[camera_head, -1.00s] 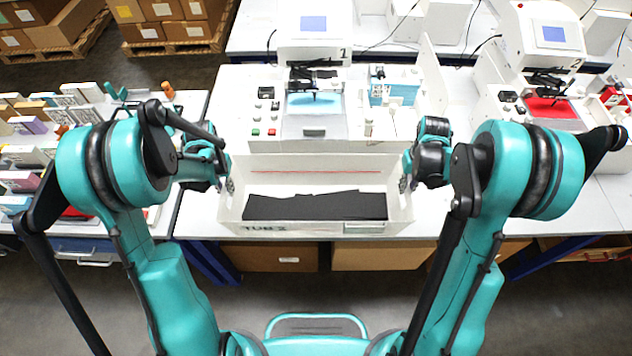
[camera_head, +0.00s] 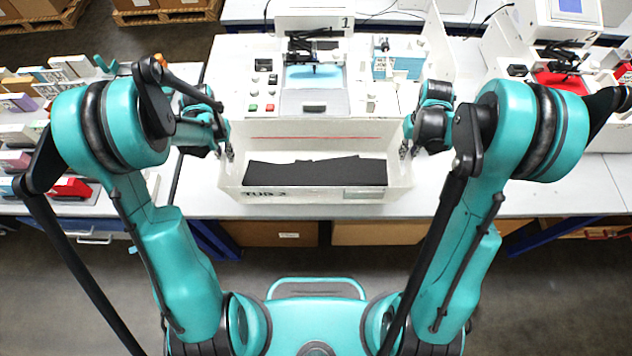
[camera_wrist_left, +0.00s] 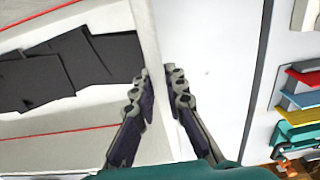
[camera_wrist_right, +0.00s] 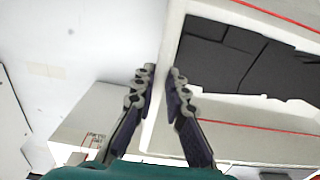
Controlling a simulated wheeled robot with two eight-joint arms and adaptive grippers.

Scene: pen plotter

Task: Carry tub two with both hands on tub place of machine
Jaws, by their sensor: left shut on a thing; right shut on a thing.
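Tub two (camera_head: 315,194) is a white open box marked "TUB 2", with black sheets inside and a red line along its inner wall. It is level at the front of the table, directly before the machine marked 1 (camera_head: 312,110). My left gripper (camera_head: 230,152) is shut on the tub's left wall, one finger inside and one outside, as the left wrist view (camera_wrist_left: 160,85) shows. My right gripper (camera_head: 408,150) is shut on the right wall in the same way, seen in the right wrist view (camera_wrist_right: 160,85). I cannot tell whether the tub's underside touches the table.
A second machine with a red sheet (camera_head: 562,80) stands at the right. A rack of coloured items (camera_head: 25,130) fills the left table. Bare table (camera_head: 475,180) lies right of the tub.

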